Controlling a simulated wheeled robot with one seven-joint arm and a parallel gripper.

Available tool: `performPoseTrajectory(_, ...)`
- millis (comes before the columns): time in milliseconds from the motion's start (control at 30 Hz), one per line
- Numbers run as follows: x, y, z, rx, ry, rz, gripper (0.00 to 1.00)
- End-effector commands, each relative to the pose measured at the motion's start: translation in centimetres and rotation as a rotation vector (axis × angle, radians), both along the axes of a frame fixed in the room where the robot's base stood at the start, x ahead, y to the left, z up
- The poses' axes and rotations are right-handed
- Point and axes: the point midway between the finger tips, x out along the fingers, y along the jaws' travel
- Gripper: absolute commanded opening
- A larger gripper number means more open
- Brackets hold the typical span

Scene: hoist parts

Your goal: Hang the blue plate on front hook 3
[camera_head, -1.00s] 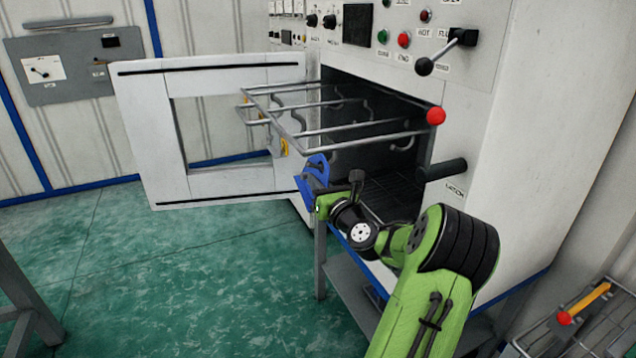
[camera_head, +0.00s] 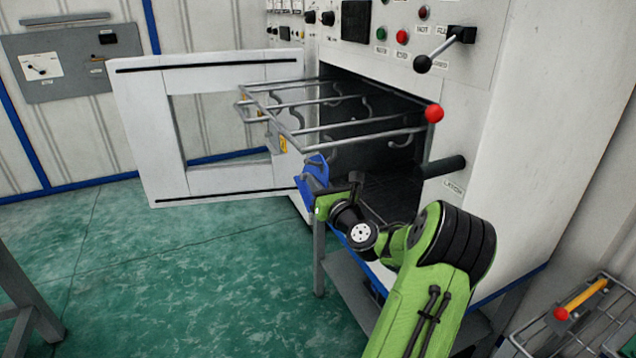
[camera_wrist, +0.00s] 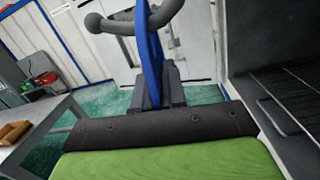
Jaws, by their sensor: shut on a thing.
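The blue plate (camera_head: 309,184) is upright below the front end of the wire rack (camera_head: 330,128). My gripper (camera_head: 321,195) is shut on its lower part. In the wrist view the plate (camera_wrist: 151,62) shows nearly edge-on between the jaws of my gripper (camera_wrist: 155,88). A grey hook (camera_wrist: 112,26) with a rounded tip curves at the plate's upper part and shows on both sides of it. I cannot tell whether it passes through a hole or whether the rack bears the plate. Several grey hooks hang from the rack; the hook numbers cannot be read.
The rack sticks out of the open oven chamber (camera_head: 385,115). The white oven door (camera_head: 150,130) stands open at left.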

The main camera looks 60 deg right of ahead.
Motion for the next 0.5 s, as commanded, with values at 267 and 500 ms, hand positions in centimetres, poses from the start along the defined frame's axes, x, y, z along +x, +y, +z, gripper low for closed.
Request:
performPoseTrajectory(267,0.05,0.03,0.26,-0.003,-0.005,0.001,0.0)
performPoseTrajectory(500,0.05,0.04,0.17,-0.002,-0.004,0.002,0.41)
